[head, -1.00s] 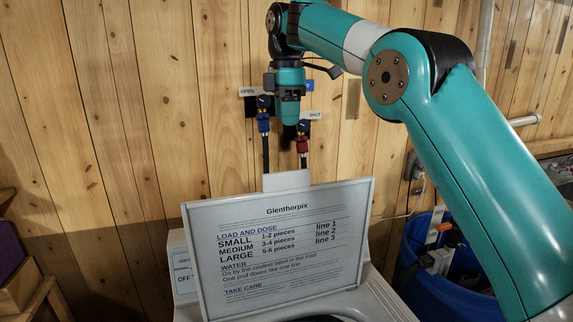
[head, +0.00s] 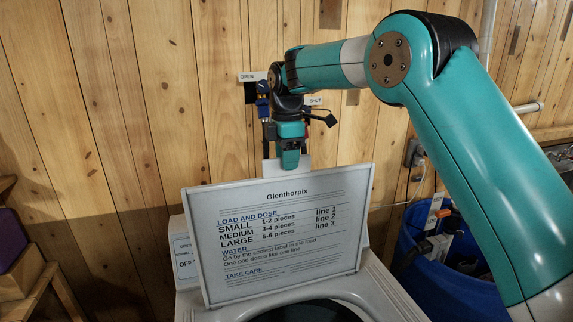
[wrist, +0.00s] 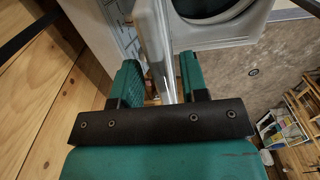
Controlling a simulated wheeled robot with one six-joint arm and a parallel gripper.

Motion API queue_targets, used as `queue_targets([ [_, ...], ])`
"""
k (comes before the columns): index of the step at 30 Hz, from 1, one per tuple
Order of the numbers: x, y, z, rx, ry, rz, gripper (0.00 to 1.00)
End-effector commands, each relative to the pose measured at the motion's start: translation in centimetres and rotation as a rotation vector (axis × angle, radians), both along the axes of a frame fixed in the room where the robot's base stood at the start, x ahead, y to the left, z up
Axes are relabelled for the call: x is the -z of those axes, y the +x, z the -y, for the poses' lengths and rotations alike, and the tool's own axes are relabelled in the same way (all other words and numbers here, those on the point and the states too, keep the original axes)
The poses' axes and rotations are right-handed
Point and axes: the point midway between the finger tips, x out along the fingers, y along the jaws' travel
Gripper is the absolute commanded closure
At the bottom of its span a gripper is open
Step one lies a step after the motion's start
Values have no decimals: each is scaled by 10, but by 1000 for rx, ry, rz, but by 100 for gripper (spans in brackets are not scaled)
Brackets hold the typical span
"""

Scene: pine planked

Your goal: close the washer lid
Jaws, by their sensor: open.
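The washer lid (head: 285,238) stands open and nearly upright, its printed instruction face towards me. A pale tab (head: 304,163) sticks up from the middle of its top edge. My gripper (head: 290,165) points down at this tab, overlapping it in the head view. In the wrist view, my gripper (wrist: 160,82) is open, and the lid (wrist: 153,45) shows edge-on between its two fingers. I cannot tell whether either finger touches it. The washer body (head: 370,290) is below the lid, with part of its dark round opening (head: 315,311) visible.
A plank wall (head: 130,120) rises close behind the washer, with hoses and taps (head: 263,100) behind my gripper. A blue bin (head: 455,275) with things in it stands to the right. Wooden steps or shelving (head: 28,280) are at the left. The wrist view shows open floor (wrist: 240,80) at right.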

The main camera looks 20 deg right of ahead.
Motion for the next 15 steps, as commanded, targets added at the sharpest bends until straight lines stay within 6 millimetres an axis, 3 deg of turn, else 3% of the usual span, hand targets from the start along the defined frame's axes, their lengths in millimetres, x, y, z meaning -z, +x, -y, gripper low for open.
queue_targets([
  [6,21,0,0,0,0,-1,60],
  [15,26,0,0,1,0,1,60],
])
